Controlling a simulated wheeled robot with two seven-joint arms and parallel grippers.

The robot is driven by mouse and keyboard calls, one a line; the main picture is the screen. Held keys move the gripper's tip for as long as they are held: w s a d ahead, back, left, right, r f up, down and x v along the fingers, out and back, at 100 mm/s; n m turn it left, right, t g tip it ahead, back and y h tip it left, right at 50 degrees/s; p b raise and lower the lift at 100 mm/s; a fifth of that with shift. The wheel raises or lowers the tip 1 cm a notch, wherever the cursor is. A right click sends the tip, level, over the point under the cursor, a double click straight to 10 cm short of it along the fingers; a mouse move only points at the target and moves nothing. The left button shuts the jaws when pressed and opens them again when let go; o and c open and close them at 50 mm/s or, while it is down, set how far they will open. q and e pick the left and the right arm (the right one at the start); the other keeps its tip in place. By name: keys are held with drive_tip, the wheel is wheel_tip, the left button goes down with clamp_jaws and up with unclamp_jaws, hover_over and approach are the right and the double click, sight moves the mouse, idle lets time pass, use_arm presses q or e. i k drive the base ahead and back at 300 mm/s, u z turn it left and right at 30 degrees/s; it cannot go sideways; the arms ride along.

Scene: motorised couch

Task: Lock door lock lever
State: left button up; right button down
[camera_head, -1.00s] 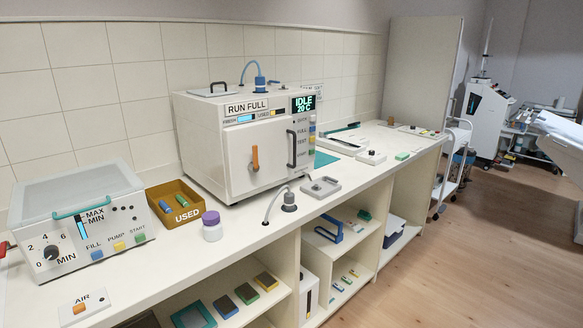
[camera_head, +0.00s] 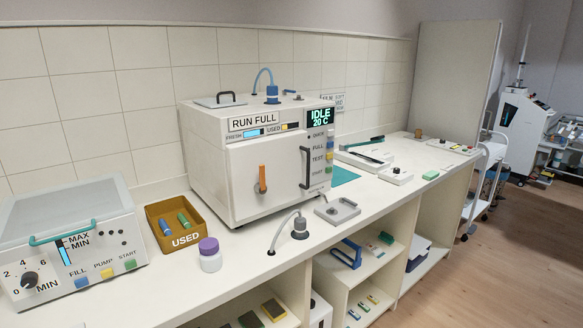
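The door lock lever (camera_head: 262,179) is an orange handle on the front door of a white box-shaped machine (camera_head: 243,188). The door looks closed. Neither of my grippers is in view.
The machine stands on a long counter (camera_head: 130,297). On the left are a unit with a dial (camera_head: 70,250), a USED tray (camera_head: 195,219) and a purple-capped jar (camera_head: 210,255).

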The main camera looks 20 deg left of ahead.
sight(260, 188)
drive_tip(key=u, duration=0.25)
drive_tip(key=i, duration=0.95)
drive_tip(key=u, duration=0.85)
drive_tip(key=i, duration=0.4)
drive_tip(key=u, duration=0.35)
